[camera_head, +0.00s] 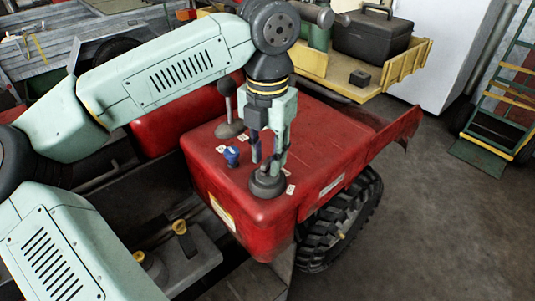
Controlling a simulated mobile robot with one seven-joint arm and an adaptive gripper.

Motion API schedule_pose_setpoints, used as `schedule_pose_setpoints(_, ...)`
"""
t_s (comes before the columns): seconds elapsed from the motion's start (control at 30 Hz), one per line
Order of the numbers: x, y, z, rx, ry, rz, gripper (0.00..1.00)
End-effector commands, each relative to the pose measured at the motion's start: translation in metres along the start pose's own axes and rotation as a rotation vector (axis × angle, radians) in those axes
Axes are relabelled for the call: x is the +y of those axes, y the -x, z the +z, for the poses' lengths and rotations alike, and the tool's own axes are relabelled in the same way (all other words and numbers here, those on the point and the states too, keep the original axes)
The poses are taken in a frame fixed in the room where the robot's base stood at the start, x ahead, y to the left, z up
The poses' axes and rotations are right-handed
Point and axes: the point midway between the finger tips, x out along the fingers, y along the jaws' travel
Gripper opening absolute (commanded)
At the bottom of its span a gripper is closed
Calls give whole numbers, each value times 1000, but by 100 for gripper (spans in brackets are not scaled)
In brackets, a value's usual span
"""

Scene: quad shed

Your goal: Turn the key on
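A small blue piece (232,155) stands on the top of the red vehicle body (325,140). It may be the key, but it is too small to tell. A dark round base or knob (267,184) sits on the same red surface, to its right. My gripper (269,158) points down over this dark round part, to the right of the blue piece and apart from it. Its two fingers stand apart with a gap between them. Whether a fingertip touches the dark part, or something on it is hidden between the fingers, I cannot tell.
A lever with a dark knob (228,88) rises behind the blue piece. Small white labels lie around the controls. A large black tyre (345,225) is at the front right. A yellow trailer (400,75) carries a black toolbox (373,35).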

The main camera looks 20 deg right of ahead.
Motion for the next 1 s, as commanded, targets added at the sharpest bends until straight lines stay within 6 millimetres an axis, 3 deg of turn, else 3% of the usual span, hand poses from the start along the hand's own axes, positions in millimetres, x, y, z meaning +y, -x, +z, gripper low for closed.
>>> schedule_pose_setpoints(0.03, 0, 10, 0, -1, 1, 1, 28)
schedule_pose_setpoints(0.6, 0, 66, 0, 0, 0, 0, 28)
schedule_pose_setpoints(1.0, 0, 67, 0, 0, 0, -1, 28)
